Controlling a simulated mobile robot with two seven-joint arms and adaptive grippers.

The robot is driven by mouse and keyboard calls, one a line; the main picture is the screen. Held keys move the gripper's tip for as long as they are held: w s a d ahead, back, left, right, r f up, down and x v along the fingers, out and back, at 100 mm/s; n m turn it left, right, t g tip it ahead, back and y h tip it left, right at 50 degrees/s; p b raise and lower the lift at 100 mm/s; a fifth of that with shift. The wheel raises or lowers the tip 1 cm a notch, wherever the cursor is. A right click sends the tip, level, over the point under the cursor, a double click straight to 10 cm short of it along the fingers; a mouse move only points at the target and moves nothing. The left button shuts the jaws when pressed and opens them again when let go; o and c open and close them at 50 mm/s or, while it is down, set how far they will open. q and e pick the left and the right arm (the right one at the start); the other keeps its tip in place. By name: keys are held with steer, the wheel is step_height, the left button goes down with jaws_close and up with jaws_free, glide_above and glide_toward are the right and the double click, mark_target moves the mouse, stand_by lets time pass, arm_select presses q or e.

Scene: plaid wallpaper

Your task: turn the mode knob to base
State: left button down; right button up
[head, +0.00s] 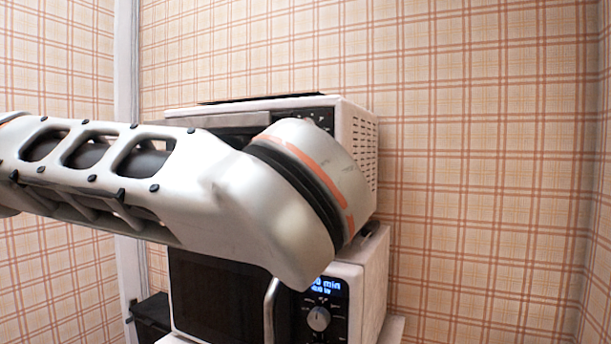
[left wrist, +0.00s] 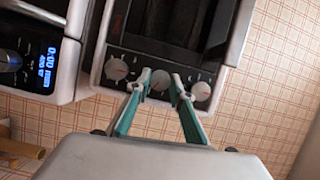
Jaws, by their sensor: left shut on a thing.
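The upper appliance, an oven (head: 349,125), has a dark panel with three pale round knobs in the left wrist view. My left gripper (left wrist: 161,82) has its two teal fingers on either side of the middle knob (left wrist: 160,88) and is shut on it. The left knob (left wrist: 117,69) and the right knob (left wrist: 201,91) are outside the fingers. The panel's markings are too small to read, so I cannot tell which setting the middle knob points to. In the head view my left arm hides the gripper and most of the panel. My right gripper is not in view.
A microwave (head: 372,275) with a lit blue display and its own knob (head: 318,318) stands under the oven. The display also shows in the left wrist view (left wrist: 30,62). A black box (head: 150,318) is at the lower left. Plaid walls lie behind and at both sides.

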arm_select(q)
steer(key=c, duration=1.8)
jaws_free()
steer(key=shift+s, duration=0.1)
steer(key=s, duration=1.1)
steer(key=shift+s+r, duration=0.15)
steer(key=shift+s, duration=0.25)
